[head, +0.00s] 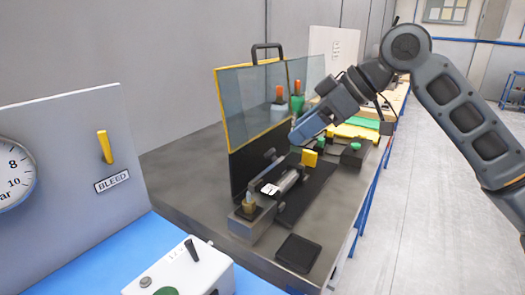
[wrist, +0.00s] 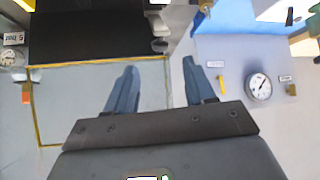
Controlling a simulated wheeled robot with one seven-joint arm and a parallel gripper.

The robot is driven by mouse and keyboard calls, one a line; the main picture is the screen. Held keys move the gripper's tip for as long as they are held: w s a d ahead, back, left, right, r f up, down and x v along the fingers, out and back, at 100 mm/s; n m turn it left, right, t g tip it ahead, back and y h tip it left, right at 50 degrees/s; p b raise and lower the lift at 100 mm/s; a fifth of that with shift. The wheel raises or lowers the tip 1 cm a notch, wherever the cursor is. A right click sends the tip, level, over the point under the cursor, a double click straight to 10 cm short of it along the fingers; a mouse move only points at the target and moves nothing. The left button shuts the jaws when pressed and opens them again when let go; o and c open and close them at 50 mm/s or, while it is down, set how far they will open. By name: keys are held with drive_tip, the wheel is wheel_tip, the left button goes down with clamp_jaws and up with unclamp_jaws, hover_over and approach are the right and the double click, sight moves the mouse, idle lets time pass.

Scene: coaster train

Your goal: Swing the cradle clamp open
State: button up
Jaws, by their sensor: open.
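A small fixture (head: 252,214) stands on the dark bench in the head view, with a silver cylindrical part (head: 284,182) lying in it. A yellow tab (head: 309,158) stands at its far end. I cannot tell for certain which piece is the cradle clamp, or whether it is open. My gripper (head: 298,137) is above the far side of the fixture, close to the clear guard panel, and touches nothing that I can make out. In the wrist view my gripper (wrist: 159,64) has its two blue fingers wide apart with nothing between them.
A yellow-framed clear guard (head: 255,100) with a black handle stands upright behind the fixture. A gauge panel (head: 75,185) and a white control box (head: 180,272) are at the near left. A black pad (head: 298,253) lies on the bench's near corner. Open floor lies to the right.

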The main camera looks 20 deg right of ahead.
sight(274, 150)
drive_tip(key=shift+x, duration=3.8)
clamp_jaws()
